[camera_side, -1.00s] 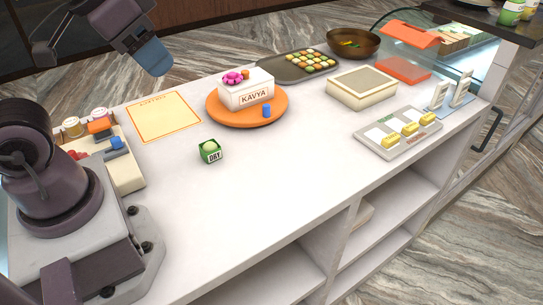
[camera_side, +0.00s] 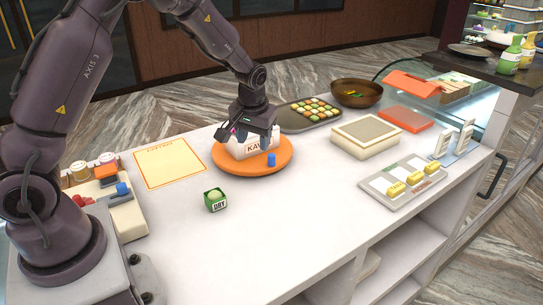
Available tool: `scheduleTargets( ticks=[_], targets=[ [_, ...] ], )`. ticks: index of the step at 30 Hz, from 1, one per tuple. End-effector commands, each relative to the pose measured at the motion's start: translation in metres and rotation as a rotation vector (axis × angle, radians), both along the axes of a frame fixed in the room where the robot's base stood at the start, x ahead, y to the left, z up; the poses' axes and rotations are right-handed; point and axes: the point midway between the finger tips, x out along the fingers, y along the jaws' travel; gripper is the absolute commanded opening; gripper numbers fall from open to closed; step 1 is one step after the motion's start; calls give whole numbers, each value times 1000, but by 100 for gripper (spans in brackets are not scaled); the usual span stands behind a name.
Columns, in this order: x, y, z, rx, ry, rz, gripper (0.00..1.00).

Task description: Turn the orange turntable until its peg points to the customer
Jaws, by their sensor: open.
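The orange turntable (camera_side: 226,161) lies on the white counter. A white box (camera_side: 266,147), its label partly covered, stands on it. A blue peg (camera_side: 271,160) stands near the turntable's front right edge, in front of the box. My gripper (camera_side: 236,137) is open, just above the box's left part, with its fingers pointing down. It hides most of the box's top and the pink decoration there. I cannot tell whether the fingers touch the box or the turntable.
A small green box (camera_side: 215,200) sits front left of the turntable. A yellow sheet (camera_side: 169,165) lies to the left. A tray of sweets (camera_side: 296,123) is behind right, with a cream box (camera_side: 366,138) and a grey tray (camera_side: 381,186) further right. The front middle counter is clear.

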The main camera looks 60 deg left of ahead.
Motion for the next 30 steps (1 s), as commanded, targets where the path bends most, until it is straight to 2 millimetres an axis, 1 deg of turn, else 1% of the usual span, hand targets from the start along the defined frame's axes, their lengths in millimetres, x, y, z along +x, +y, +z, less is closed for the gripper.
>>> scheduleTargets(
  ticks=[1,2,3,4,5,6,11,14,24,27,30],
  targets=[
    [12,9,-11,22,-18,34,50],
    [19,15,-15,34,-38,55,50],
    [31,21,-16,49,-76,86,50],
    [41,25,-12,57,-117,110,50],
    [51,28,-3,60,-164,132,50],
    [56,28,0,57,-194,155,50],
    [58,30,-8,49,-209,190,50],
    [61,34,-22,49,-206,189,50],
    [80,53,-87,48,-204,187,50],
    [84,57,-101,49,-206,186,50],
    [88,60,-111,48,-208,186,50]
  ],
)
